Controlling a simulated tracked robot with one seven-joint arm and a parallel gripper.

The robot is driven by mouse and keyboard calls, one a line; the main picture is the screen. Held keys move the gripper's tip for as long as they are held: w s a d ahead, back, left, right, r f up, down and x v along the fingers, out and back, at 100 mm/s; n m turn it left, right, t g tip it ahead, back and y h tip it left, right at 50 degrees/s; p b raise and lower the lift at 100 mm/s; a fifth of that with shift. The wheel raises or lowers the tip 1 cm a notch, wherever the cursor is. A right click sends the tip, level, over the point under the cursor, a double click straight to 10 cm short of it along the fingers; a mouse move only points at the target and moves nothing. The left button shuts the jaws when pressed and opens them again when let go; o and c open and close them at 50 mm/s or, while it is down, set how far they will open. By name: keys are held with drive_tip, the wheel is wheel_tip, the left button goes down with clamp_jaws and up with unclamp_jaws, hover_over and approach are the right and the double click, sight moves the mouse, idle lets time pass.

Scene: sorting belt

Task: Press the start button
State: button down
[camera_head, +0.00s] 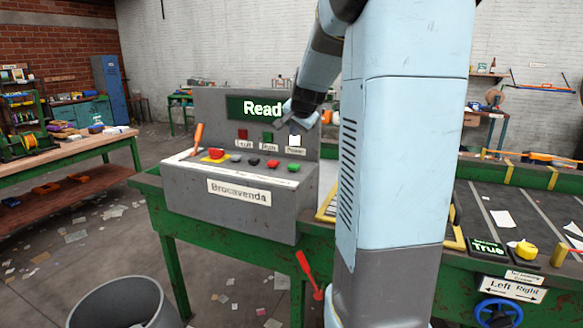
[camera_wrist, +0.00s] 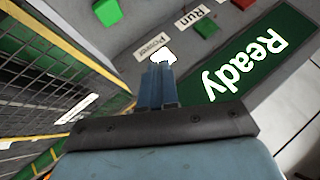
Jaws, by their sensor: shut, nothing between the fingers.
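The grey control console (camera_head: 229,208) stands on a green bench, with a row of buttons on its top. The green button (camera_head: 293,168) is at the right end of the row, and shows at the top of the wrist view (camera_wrist: 107,12). Next to it are a red button (camera_head: 272,163) and small dark buttons. Their labels are too small to read. My gripper (camera_head: 297,118) is in front of the upright panel, above the green button and apart from it. In the wrist view its fingers (camera_wrist: 157,68) are shut and empty, overlapping the lit white Power lamp (camera_wrist: 164,55).
The panel display (camera_head: 255,107) reads "Ready". A red emergency-style button (camera_head: 216,154) on yellow and an orange-handled lever (camera_head: 198,138) are at the console's left. The belt (camera_head: 515,205) lies right, behind my arm. A grey bin (camera_head: 118,300) stands in front.

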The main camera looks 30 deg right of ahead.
sight(295, 166)
drive_tip(key=shift+f, duration=4.05)
drive_tip(key=shift+f, duration=0.85)
drive_tip(key=shift+r, duration=0.95)
drive_tip(key=shift+r, duration=2.5)
